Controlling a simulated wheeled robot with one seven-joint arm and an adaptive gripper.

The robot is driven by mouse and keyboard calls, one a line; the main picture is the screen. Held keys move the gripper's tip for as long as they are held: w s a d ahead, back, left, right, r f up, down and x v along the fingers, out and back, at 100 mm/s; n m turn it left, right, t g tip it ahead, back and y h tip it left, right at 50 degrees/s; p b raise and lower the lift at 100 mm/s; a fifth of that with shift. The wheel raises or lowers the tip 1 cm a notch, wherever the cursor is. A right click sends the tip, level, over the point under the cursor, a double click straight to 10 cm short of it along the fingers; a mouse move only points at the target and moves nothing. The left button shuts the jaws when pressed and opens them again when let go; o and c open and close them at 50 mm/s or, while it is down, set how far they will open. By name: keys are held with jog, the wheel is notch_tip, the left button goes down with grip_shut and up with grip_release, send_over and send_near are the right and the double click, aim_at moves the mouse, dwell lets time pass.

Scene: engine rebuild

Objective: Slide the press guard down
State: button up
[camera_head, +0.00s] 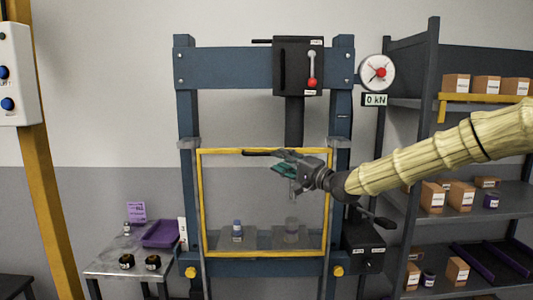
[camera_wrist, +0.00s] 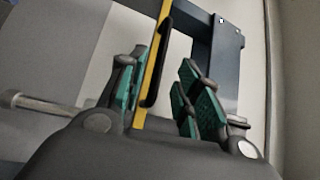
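The press guard (camera_head: 202,205) is a clear panel in a yellow frame, standing across the front of the blue press (camera_head: 225,68). A dark bar handle (camera_head: 260,153) runs along its top edge. My gripper (camera_head: 284,168) is at the top edge of the guard, close to the right part of the handle. In the wrist view, my gripper (camera_wrist: 160,98) is open, with green pads on both sides of the yellow frame edge (camera_wrist: 152,70) and the black handle (camera_wrist: 158,60). A gap shows between the handle and the right pads. I cannot tell whether the left pad touches the frame.
A gauge (camera_head: 377,72) sits above a "0 kN" display (camera_head: 375,99). Shelves (camera_head: 430,104) with boxes stand right; a side table (camera_head: 110,272) stands left.

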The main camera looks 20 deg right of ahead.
aim_at(268, 155)
jog(key=shift+p+x, duration=1.05)
jog(key=shift+x, duration=2.5)
grip_shut()
